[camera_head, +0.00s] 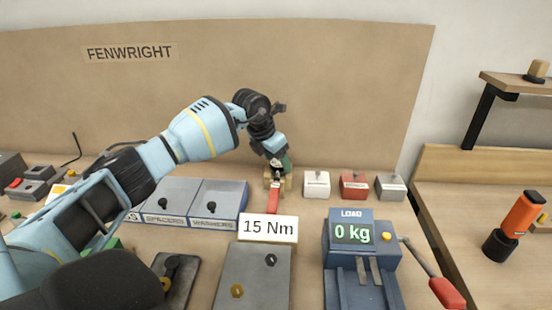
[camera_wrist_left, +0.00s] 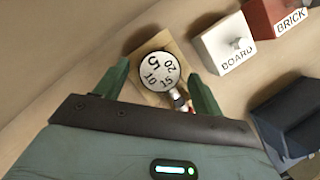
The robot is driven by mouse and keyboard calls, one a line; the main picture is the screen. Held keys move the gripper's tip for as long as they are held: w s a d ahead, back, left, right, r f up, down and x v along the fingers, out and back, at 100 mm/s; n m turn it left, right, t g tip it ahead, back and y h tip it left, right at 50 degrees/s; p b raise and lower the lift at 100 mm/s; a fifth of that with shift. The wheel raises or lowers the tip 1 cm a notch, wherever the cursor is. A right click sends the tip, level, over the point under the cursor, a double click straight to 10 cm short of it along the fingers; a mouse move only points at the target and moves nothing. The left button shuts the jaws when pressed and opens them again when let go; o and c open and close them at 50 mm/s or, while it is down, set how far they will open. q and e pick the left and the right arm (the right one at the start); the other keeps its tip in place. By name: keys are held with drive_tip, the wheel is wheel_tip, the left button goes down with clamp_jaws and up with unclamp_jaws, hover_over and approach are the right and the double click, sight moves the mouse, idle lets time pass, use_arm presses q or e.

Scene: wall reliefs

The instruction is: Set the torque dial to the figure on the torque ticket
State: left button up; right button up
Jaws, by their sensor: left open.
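The torque ticket (camera_head: 268,228) is a white card reading "15 Nm". The torque dial (camera_wrist_left: 157,68) is a round white face with 5, 10, 15 and 20, on a wooden block (camera_wrist_left: 140,48). A metal and red part (camera_wrist_left: 180,98) meets its lower right rim, closest to the 15. In the head view the dial is hidden behind my gripper; the wooden block and a red handle (camera_head: 273,200) show below. My left gripper (camera_head: 278,163) is open, its green fingers on either side of the dial in the wrist view; I cannot tell if they touch. My right gripper is out of view.
White, red and grey blocks (camera_head: 317,184) stand right of the dial. A blue load device (camera_head: 362,240) reading "0 kg" has a red-handled lever. Blue-grey bins (camera_head: 219,199) are to the left, a grey plate (camera_head: 252,277) in front. An orange tool (camera_head: 523,213) stands far right.

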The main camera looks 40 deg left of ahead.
use_arm(q)
drive_tip(key=shift+r, duration=0.1)
drive_tip(key=v, duration=0.7)
drive_tip(key=shift+r, duration=0.3)
drive_tip(key=shift+s, duration=0.15)
